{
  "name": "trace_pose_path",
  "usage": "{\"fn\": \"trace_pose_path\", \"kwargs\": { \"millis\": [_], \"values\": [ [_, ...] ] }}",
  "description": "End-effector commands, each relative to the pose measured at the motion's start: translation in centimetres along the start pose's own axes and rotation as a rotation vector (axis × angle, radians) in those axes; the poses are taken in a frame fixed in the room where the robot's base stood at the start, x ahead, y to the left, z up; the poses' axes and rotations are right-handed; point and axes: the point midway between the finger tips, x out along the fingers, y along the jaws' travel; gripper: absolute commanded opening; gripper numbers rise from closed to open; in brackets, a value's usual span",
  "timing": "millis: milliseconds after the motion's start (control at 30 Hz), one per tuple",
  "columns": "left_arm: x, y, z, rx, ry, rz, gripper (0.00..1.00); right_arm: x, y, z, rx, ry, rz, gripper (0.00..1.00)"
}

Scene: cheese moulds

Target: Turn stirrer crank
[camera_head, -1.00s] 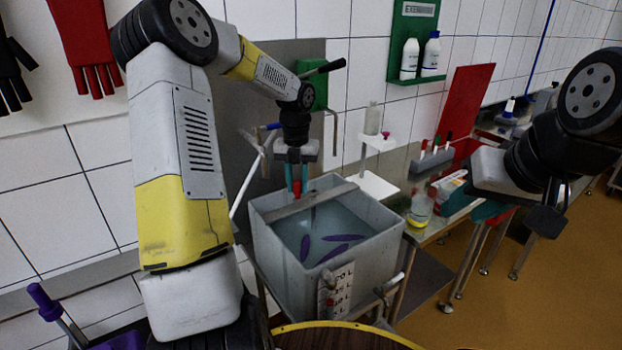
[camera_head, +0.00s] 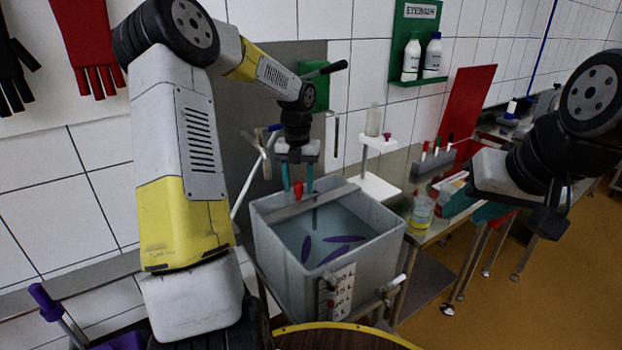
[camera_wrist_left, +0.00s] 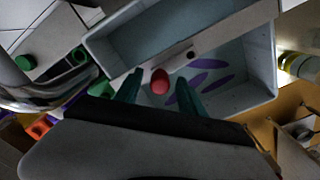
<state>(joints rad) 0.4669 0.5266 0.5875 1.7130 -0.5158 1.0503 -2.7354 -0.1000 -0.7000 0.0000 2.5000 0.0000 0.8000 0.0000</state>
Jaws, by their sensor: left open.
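The stirrer stands in a grey tank (camera_head: 385,245) of bluish liquid, with a beam (camera_head: 325,200) across the top and several purple shapes (camera_head: 343,239) inside. The red crank knob (camera_head: 298,188) is near the left end of the beam. It also shows in the left wrist view (camera_wrist_left: 160,80). My left gripper (camera_head: 298,187) points down with teal fingers open, one on each side of the knob, with gaps between. The rest of the crank is hard to make out. My right gripper (camera_head: 549,222) hangs far right, away from the tank; its fingers are unclear.
A white stand (camera_head: 376,188) with a bottle is behind the tank. A beaker with yellow contents (camera_head: 421,215) and a tube rack (camera_head: 433,163) are on the bench to the right. A tap (camera_head: 390,289) sticks out from the tank's front.

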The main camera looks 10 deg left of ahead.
Motion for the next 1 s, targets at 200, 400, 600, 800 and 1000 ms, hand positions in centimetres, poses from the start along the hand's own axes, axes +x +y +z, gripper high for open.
{"fn": "trace_pose_path", "kwargs": {
  "millis": [200, 400, 600, 800, 1000],
  "values": [
    [-3.3, 0.0, 0.1, -0.002, -0.006, 0.0, 0.47, 0.0, 0.0, 0.0, 0.0, 0.0, 0.0, 0.36],
    [-6.4, 0.0, 0.1, -0.001, -0.005, 0.0, 0.47, 0.0, 0.0, 0.0, 0.0, 0.0, 0.0, 0.36],
    [-7.6, 0.0, 0.1, 0.0, -0.003, 0.0, 0.47, 0.0, 0.0, 0.0, 0.0, 0.0, 0.0, 0.36],
    [-7.6, 0.0, 0.0, 0.0, -0.002, 0.0, 0.47, 0.0, 0.0, 0.0, 0.0, 0.0, 0.0, 0.36],
    [-8.0, -1.1, -0.2, -0.047, -0.016, 0.017, 0.12, 0.0, 0.0, 0.0, 0.0, 0.0, 0.0, 0.36]
  ]
}}
